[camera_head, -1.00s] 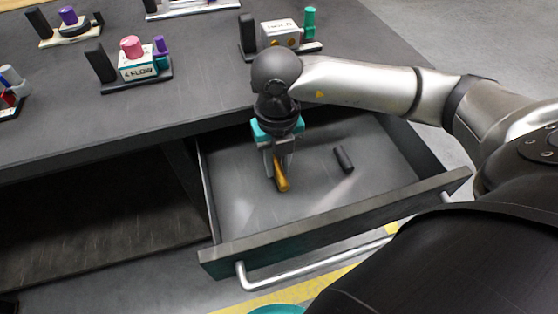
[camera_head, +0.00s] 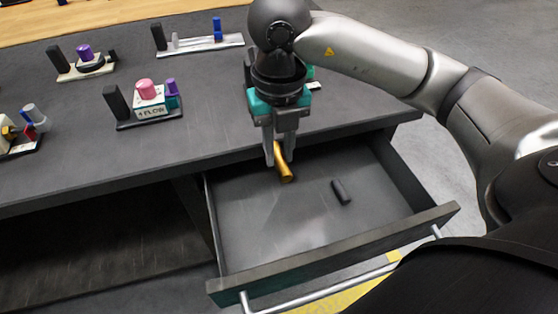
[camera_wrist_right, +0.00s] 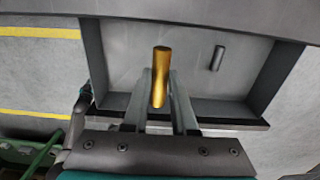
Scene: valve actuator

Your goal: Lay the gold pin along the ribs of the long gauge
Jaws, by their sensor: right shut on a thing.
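The gold pin (camera_head: 283,163) is between the fingertips of my right gripper (camera_head: 277,155), which is shut on it. The pin is above the open drawer, near the table's front edge. In the right wrist view the gold pin (camera_wrist_right: 161,76) stands out between the two fingers, with the drawer beneath. I cannot make out the long gauge for certain; a pale long stand (camera_head: 205,43) with a blue post and grey pieces is at the back of the table. My left gripper is not in view.
The open drawer (camera_head: 330,245) holds a dark cylinder (camera_head: 341,191), also in the right wrist view (camera_wrist_right: 217,58). On the table are a stand with a pink knob (camera_head: 146,88), one with a purple knob (camera_head: 85,52), and one at the left edge (camera_head: 20,132). Bare tabletop lies left of my arm.

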